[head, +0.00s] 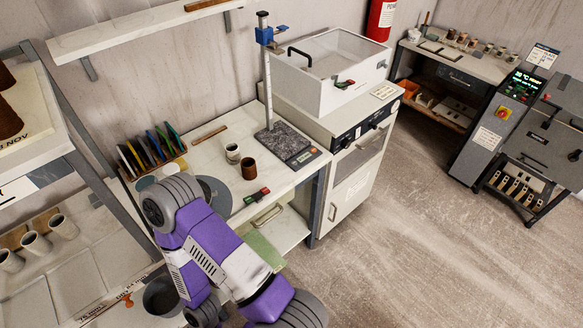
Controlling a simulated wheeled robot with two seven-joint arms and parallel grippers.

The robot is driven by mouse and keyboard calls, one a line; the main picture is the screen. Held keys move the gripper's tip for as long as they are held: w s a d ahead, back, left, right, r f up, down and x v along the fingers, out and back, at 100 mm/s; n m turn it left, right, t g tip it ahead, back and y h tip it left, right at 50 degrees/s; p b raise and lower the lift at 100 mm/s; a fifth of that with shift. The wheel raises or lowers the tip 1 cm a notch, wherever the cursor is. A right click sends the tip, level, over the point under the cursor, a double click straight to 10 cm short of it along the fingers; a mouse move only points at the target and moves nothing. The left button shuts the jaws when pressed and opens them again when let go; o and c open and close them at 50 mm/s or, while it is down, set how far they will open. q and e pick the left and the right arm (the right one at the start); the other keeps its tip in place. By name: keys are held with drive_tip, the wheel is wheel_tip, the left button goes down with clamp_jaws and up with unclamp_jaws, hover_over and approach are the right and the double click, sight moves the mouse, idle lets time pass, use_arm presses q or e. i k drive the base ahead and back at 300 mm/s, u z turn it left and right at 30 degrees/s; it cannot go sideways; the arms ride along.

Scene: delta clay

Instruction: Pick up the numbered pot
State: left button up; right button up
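Two small pots stand side by side on the white worktop. One is a pale pot (233,152) with a dark mark or inside, and the other is a brown pot (249,170) just in front and to its right. I cannot read a number on either. Several pale cups, one of them here (63,227), sit on the lower left bench. A purple and grey arm of mine crosses the lower middle, in front of the worktop. Neither of my grippers shows, and neither pot is seen held.
A stand on a speckled base (283,140) and a scale (304,157) are right of the pots. A rack of coloured plates (152,148) stands left. A clear-lidded box (328,72) tops the cabinet. The floor (420,220) at right is clear.

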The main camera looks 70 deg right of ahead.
sight(233, 154)
drive_tip(key=z, duration=1.05)
drive_tip(key=k, duration=0.2)
drive_tip(key=z, duration=0.95)
